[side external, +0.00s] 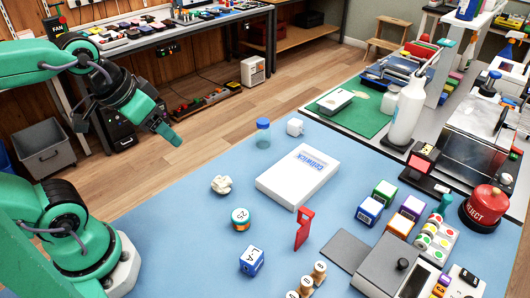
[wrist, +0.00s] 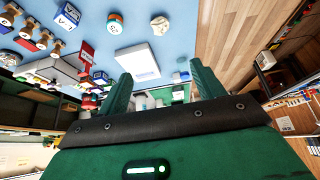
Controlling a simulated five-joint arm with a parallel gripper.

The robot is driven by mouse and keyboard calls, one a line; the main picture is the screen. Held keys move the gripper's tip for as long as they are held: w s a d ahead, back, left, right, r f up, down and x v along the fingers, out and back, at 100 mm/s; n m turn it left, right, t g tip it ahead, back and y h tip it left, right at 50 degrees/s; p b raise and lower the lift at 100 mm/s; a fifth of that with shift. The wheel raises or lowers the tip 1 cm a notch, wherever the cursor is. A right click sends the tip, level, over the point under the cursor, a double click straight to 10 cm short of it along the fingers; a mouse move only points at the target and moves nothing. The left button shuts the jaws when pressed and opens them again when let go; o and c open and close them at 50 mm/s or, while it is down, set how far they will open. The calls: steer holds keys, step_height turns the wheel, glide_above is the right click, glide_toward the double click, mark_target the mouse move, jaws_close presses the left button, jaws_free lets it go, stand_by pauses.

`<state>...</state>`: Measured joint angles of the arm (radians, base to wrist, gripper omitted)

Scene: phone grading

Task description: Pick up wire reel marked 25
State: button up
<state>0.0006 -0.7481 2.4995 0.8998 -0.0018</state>
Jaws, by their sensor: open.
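The wire reel marked 25 (side external: 241,220) stands upright on the blue mat (side external: 180,222), its white top showing the number over an orange and teal body. It also shows small near the top edge of the wrist view (wrist: 115,23), where its marking is hard to read. My gripper (side external: 172,135) is high above the floor, up and to the left of the reel in the side view, well apart from it. In the wrist view its two green fingers (wrist: 164,85) are spread with nothing held between them.
Wooden-handled stamps (side external: 306,282) stand in front. The mat left of the reel is clear.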

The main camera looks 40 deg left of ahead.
steer(key=shift+w, duration=0.1)
steer(key=n+g, duration=0.3)
steer(key=g, duration=0.2)
glide_above(241, 215)
steer(key=f, duration=1.5)
steer(key=shift+a+f, duration=0.25)
steer(key=shift+f, duration=0.15)
steer(key=shift+d+f+g, duration=0.25)
steer(key=shift+f+g, duration=0.05)
steer(key=shift+f, duration=1.4)
steer(key=shift+f, duration=0.1)
steer(key=shift+f, duration=2.5)
